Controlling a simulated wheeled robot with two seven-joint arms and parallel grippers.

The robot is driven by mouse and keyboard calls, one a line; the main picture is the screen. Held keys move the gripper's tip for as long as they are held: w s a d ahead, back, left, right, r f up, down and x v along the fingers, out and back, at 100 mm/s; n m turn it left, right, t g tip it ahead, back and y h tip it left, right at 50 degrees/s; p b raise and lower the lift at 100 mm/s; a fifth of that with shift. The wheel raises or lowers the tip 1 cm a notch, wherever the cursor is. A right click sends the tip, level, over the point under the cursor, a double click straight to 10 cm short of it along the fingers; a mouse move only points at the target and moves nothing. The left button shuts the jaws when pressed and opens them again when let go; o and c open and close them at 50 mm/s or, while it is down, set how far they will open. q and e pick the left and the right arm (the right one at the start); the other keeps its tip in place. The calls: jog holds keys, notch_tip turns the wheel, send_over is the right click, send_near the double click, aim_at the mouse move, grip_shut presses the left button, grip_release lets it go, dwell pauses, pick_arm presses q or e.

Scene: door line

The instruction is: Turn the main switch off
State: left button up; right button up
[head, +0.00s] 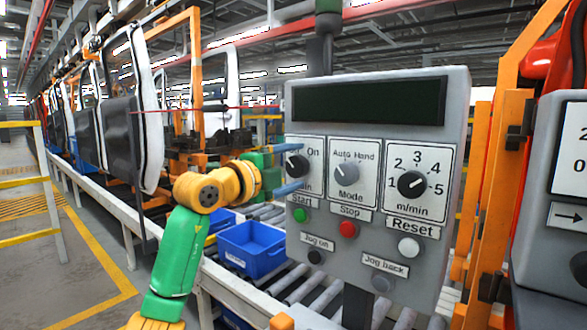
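The main switch (296,166) is a black rotary knob at the upper left of the grey control panel (376,255). "On" is printed to its upper right, and its lower label is partly covered. A light mark on the knob seems to lie on its left side; I cannot tell its setting for certain. My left gripper (295,165) comes in from the left with its blue fingers apart, one above and one below the knob in this view. Whether they touch it is unclear. My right gripper is not in view.
The panel also carries a mode knob (346,172), a speed knob (411,184), a green start button (300,215), a red stop button (348,229) and a white reset button (408,248). A blue bin (252,250) is on the roller conveyor. Orange posts stand to the right.

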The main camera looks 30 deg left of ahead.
pick_arm(q)
jog(key=shift+s+f+b, duration=0.15)
jog(key=shift+s+b, duration=0.15)
jog(key=shift+b, duration=0.1)
jog(key=s+b, duration=0.2)
jog(key=s, duration=0.4)
jog(key=shift+s+a+b, duration=0.25)
jog(key=shift+a+b, duration=0.05)
jog(key=shift+b, duration=0.1)
